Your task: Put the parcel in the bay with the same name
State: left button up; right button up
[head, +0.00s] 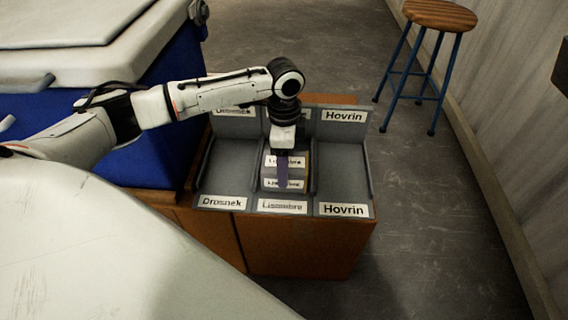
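The parcel (301,171) is a small tan box with white name labels that seem to read Lisombre, though they are partly covered. It is in the middle bay (312,197) of a grey three-bay rack; that bay's front label looks like Lisombre. My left gripper (283,183) points down at the parcel, with a purple finger in front of its labels. Whether the fingers grip the parcel is hidden, as is whether the parcel rests on the bay floor. My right gripper is not in view.
The left bay (230,165), labelled Drosnek, and the right bay (340,170), labelled Hovrin, are empty. The rack sits on a brown cabinet (300,248). A blue tank (150,155) with a pale lid stands at left. A stool (437,15) stands at the back right.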

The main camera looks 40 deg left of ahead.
pick_arm(q)
jog(key=o, duration=1.3)
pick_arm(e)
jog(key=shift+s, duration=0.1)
pick_arm(q)
notch_tip(320, 180, up, 12)
jog(key=p, duration=0.5)
jog(key=shift+r, duration=0.1)
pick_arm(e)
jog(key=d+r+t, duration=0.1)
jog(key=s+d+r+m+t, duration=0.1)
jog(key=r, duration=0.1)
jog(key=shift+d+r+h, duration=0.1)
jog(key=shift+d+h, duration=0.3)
